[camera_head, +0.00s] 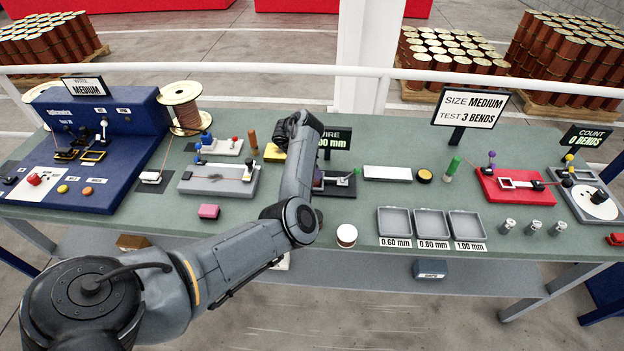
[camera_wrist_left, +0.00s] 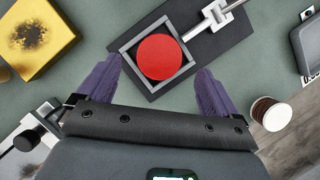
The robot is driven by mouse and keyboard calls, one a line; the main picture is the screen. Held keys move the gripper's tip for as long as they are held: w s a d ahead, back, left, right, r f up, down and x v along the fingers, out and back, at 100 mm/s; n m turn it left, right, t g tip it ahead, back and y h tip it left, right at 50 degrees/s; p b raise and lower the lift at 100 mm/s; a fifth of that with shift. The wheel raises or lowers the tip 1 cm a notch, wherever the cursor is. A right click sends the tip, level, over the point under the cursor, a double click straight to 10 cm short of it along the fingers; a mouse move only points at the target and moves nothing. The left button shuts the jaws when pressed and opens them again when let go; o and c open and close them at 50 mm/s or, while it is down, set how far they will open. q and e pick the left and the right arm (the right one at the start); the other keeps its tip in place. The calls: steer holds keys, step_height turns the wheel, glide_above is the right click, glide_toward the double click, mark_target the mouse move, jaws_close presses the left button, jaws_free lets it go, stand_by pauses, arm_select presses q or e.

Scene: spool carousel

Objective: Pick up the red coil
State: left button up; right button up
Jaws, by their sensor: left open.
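The red coil (camera_wrist_left: 159,58) is a flat round disc in the left wrist view, lying inside a square grey frame (camera_wrist_left: 128,53) on a dark base plate (camera_wrist_left: 225,50). My left gripper (camera_wrist_left: 157,70) is open, its two purple fingers to the left and right of the frame's near part, with nothing held between them. I cannot tell how high the fingers are above it. In the head view my left arm reaches over the dark fixture (camera_head: 338,189) and hides the coil and the fingers. My right gripper is not in view.
A yellow block (camera_wrist_left: 35,35) with a dark patch lies left of the fixture, and a white-topped spool (camera_head: 347,235) stands near the table's front edge. Labelled grey trays (camera_head: 431,240) sit to the right.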

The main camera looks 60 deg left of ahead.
arm_select(q)
steer(key=b+x, duration=0.1)
steer(key=x, duration=0.2)
steer(key=shift+f, duration=0.35)
steer(key=shift+w+f, duration=0.25)
steer(key=shift+f, duration=0.3)
steer(key=c, duration=1.3)
